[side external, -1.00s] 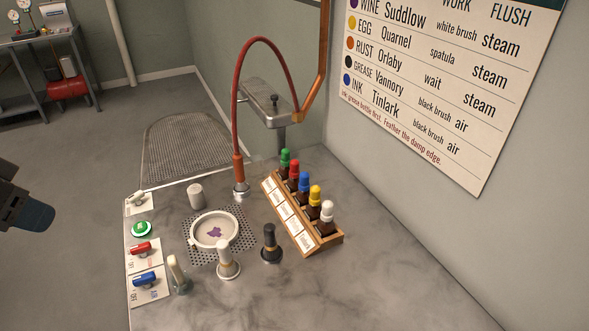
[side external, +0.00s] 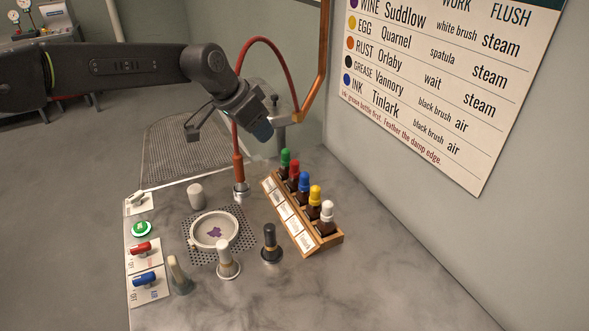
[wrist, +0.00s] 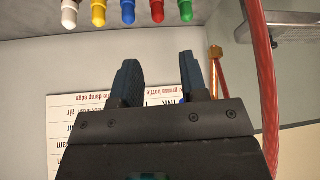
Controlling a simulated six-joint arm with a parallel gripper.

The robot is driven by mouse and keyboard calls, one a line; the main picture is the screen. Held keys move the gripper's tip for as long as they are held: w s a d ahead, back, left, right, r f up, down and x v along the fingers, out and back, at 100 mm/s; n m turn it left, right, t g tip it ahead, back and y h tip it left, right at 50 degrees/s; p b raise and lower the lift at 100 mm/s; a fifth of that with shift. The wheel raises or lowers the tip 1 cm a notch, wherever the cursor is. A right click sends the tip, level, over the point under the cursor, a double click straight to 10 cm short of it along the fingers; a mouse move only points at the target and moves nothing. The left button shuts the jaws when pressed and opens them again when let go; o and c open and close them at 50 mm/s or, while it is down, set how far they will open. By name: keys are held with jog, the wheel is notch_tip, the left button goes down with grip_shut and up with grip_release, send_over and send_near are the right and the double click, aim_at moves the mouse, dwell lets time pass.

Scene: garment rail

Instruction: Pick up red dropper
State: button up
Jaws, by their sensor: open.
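The red dropper (side external: 294,169) stands upright in a wooden rack (side external: 327,242), between the green dropper (side external: 286,158) and the blue dropper (side external: 304,182). In the wrist view its red cap (wrist: 157,11) shows at the top edge, beyond my fingers. My gripper (side external: 266,133) is above and to the left of the rack's green end, apart from all the droppers. In the wrist view my gripper (wrist: 163,75) is open, with nothing between its two fingers.
A yellow dropper (side external: 315,195) and a white dropper (side external: 327,211) fill the rack's near end. A red hose (side external: 237,130) arches close by my gripper. A white dish (side external: 214,231) with a purple stain and several upright handles stand left of the rack. The right counter is clear.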

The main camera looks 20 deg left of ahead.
aim_at(292, 162)
jog(key=x, duration=1.1)
jog(key=d+x, duration=0.1)
jog(key=x, duration=0.4)
jog(key=shift+w+r, duration=0.15)
jog(key=shift+w, duration=0.25)
jog(key=shift+c, duration=0.2)
jog(key=c, duration=0.6)
